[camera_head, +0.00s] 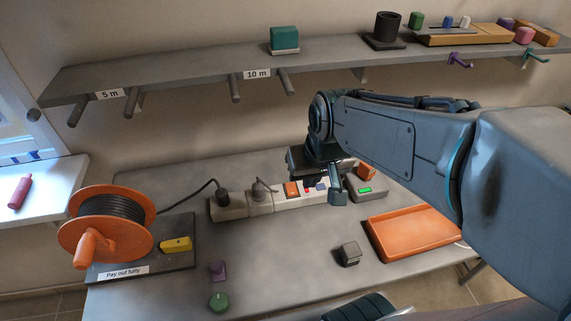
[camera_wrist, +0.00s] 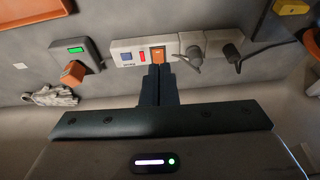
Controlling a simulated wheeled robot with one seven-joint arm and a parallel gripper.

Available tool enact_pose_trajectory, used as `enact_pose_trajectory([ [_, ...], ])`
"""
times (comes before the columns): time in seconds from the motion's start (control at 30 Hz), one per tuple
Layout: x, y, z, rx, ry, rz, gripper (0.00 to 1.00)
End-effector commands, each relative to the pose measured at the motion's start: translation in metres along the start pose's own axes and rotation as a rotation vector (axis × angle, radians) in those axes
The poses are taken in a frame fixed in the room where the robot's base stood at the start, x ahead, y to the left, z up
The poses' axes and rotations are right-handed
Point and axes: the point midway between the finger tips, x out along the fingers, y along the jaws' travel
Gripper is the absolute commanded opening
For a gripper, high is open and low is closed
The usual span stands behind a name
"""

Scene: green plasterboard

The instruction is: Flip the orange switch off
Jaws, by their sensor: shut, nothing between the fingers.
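A long pale power strip (camera_head: 238,207) lies on the grey bench. The orange switch (camera_head: 291,189) sits on it, between the plugged sockets and a small red part and a blue part. In the wrist view the orange switch (camera_wrist: 158,55) is just beyond my fingertips, and they overlap its near edge in the picture. I cannot tell whether they touch it or which way it is tipped. My gripper (camera_head: 337,198) is over the right part of the strip. In the wrist view my gripper (camera_wrist: 158,68) has its fingers together and empty.
Two plugs with dark cords (camera_head: 222,193) are in the strip's left part. An orange cable reel (camera_head: 105,225) stands left. A grey box with a green display (camera_head: 366,190) and an orange tray (camera_head: 410,233) lie right. A shelf (camera_head: 190,82) runs above.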

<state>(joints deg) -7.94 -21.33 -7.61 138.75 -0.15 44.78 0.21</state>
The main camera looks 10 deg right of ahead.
Motion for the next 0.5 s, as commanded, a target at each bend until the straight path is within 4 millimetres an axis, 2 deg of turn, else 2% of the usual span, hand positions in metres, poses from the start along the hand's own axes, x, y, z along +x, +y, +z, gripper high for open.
enact_pose_trajectory([
  [0.1,0.023,-0.002,-0.034,0.001,-0.002,-0.004,0.0],
  [0.2,0.041,-0.001,-0.058,0.002,0.007,0.007,0.0],
  [0.33,0.061,-0.001,-0.08,-0.001,0.018,0.028,0.0],
  [0.5,0.073,0.0,-0.094,-0.004,0.029,0.047,0.0],
])
